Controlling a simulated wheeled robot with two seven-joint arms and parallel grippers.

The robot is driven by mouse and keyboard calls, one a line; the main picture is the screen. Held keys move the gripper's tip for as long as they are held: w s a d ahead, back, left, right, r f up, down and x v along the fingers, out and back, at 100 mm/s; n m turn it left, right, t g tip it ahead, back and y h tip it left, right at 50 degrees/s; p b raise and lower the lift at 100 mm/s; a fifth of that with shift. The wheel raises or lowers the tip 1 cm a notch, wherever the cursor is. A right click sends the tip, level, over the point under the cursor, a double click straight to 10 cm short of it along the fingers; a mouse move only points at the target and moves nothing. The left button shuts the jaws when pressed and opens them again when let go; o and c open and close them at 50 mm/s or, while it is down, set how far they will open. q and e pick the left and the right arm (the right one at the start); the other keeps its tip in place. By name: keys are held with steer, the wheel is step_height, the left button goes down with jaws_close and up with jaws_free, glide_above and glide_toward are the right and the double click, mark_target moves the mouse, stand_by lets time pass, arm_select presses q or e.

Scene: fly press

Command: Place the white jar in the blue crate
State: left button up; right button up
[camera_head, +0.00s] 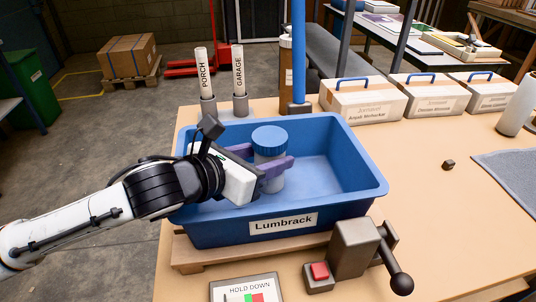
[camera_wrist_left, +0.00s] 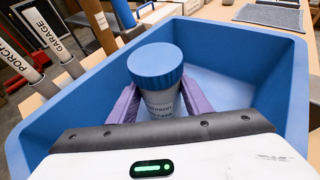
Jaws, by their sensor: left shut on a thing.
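The white jar (camera_head: 271,176) has a blue ribbed lid and stands upright inside the blue crate (camera_head: 345,205), low between its walls. The crate carries a label reading Lumbrack. My left gripper (camera_head: 262,164) reaches over the crate's left wall, and its purple fingers are shut on the jar from both sides. In the left wrist view the jar (camera_wrist_left: 160,100) sits between the two fingers, with dark print on its white body. The jar's base is hidden there, so I cannot tell whether it touches the crate floor. My right gripper is not in view.
The crate stands on a wooden board (camera_head: 190,254) on the table. A grey lever clamp (camera_head: 355,248) and a HOLD DOWN panel (camera_head: 245,290) are in front. Two labelled tubes (camera_head: 238,75) and a blue post (camera_head: 298,50) stand behind. Cardboard boxes (camera_head: 362,100) line the back right.

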arm_select(q)
steer(key=shift+s+a+f, duration=0.1)
steer(key=shift+f, duration=0.55)
steer(key=o, duration=1.2)
steer(key=shift+f, duration=0.2)
steer(key=shift+r, duration=0.55)
steer(key=v, duration=0.8)
steer(key=r+v, duration=0.1)
steer(key=v, duration=0.3)
steer(key=x, duration=1.1)
steer(key=shift+f, duration=0.1)
steer(key=shift+w+d+f, duration=0.4)
steer(key=shift+w+f, duration=0.05)
